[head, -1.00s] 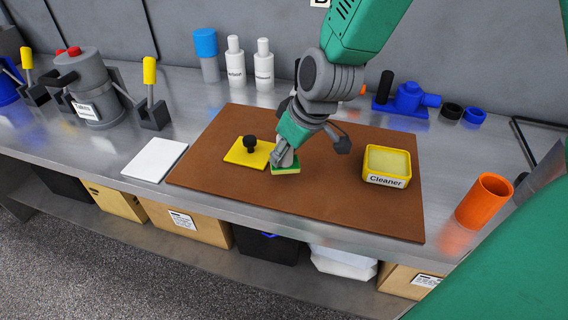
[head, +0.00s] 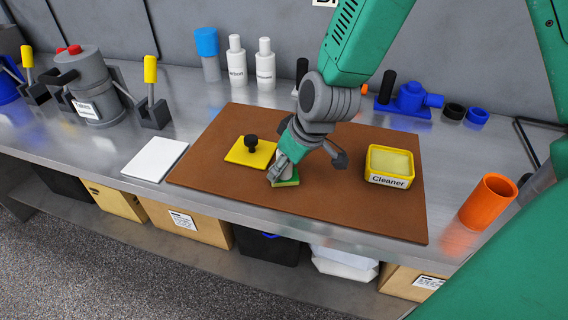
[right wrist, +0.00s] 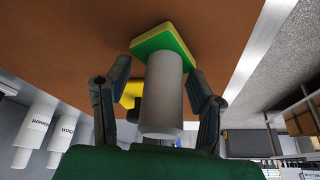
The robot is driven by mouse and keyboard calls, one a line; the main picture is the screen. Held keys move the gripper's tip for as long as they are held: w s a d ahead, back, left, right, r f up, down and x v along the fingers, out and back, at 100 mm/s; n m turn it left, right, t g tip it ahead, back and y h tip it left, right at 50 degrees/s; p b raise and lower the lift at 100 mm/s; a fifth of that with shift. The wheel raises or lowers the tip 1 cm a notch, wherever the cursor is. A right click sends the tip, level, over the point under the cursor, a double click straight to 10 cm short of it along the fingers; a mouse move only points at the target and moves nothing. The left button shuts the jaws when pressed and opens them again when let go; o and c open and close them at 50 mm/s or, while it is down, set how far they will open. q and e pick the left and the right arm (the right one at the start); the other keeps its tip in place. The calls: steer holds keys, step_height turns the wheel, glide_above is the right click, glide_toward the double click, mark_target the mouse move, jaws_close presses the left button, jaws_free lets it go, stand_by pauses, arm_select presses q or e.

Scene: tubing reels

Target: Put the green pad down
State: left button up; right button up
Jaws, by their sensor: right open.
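The green pad (head: 288,183) appears to rest flat on the brown mat (head: 340,215), near its front middle. In the right wrist view the pad (right wrist: 165,45) has a green face, a yellow edge layer and a pale grey cylindrical handle (right wrist: 163,95). My right gripper (head: 276,174) is over the pad, partly hiding it. In the right wrist view its fingers (right wrist: 160,78) are open, one on each side of the handle, with gaps visible. My left gripper is not in view.
A yellow plate with a black knob (head: 247,152) lies just left of the pad. A yellow Cleaner tub (head: 389,166) stands at the mat's right. A white pad (head: 154,159) lies left of the mat. An orange cup (head: 488,202) stands at the right. The mat between pad and tub is clear.

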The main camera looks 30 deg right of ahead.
steer(key=p+v, duration=0.2)
steer(key=v, duration=1)
steer(key=shift+r, duration=0.1)
